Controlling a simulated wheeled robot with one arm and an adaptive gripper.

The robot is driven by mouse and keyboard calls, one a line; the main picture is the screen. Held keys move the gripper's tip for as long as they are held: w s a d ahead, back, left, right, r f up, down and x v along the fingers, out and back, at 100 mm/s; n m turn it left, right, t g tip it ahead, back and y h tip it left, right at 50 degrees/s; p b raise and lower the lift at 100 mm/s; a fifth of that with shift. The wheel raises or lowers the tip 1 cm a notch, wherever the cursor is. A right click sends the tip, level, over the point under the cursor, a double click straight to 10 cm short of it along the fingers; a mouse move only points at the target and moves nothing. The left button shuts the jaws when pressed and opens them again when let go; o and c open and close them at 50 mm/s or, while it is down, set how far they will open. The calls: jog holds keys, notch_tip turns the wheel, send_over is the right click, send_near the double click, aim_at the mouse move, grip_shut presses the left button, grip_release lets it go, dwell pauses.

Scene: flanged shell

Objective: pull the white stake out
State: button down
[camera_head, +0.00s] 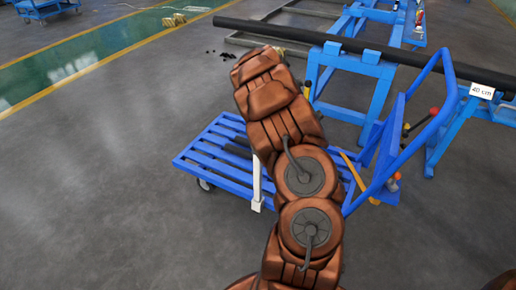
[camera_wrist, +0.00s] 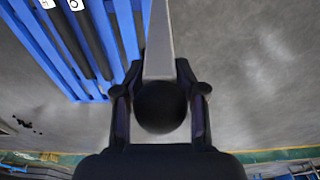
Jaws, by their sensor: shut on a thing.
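The white stake (camera_head: 257,182) stands about upright at the near edge of the blue cart (camera_head: 192,159) in the head view. Its lower end is at the cart's edge, and I cannot tell whether it is seated there. My arm hides its upper part. In the wrist view my gripper (camera_wrist: 159,88) is shut on the stake (camera_wrist: 158,42), which runs up between the fingers to the top of the picture. My gripper is hidden behind my arm in the head view.
Dark bars with white tags (camera_wrist: 82,38) lie on the cart. A long black pipe (camera_head: 350,47) rests on blue stands (camera_head: 357,83) behind it. The cart's blue handle frame (camera_head: 440,105) rises on the right. The grey floor at left is clear.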

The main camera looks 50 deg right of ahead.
jog(key=shift+r, duration=2.1)
